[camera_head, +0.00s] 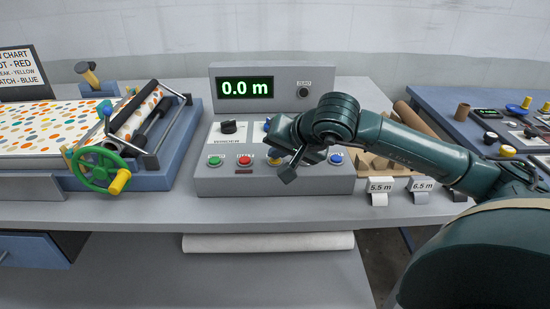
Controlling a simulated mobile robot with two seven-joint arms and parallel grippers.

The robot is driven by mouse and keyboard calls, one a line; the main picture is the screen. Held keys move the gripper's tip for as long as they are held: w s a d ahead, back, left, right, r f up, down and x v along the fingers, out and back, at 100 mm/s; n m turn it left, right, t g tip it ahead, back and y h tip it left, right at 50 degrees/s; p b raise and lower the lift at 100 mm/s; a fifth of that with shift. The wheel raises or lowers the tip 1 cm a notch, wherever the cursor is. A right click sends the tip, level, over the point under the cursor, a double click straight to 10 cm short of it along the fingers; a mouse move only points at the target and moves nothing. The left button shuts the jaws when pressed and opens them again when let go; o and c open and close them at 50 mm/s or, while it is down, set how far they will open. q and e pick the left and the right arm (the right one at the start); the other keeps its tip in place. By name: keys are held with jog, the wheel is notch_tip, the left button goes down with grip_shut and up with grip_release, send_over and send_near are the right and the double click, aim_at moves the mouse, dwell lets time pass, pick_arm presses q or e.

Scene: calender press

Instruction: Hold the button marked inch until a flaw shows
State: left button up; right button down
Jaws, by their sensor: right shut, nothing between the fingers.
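A grey control box (215,182) stands on the bench, with a lit green display (246,88) reading 0.0 m. Its front row shows a green button (214,161), a red button (244,161), an orange button (274,161) and a blue button (336,158). The labels are too small to read, so I cannot tell which is marked inch. My right gripper (288,173) is shut and empty, in front of the panel just right of the orange button. It hides part of the row and panel; contact cannot be told. My left gripper is out of view.
Left of the box is a roller frame (150,125) with a green handwheel (97,170) and spotted sheet (50,130); no flaw is distinguishable.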

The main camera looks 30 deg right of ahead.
aim_at(278, 163)
dwell(0.8)
jog(key=shift+r+p, duration=0.4)
jog(key=shift+r, duration=0.4)
jog(key=shift+r+p, duration=1.6)
jog(key=shift+r, duration=0.95)
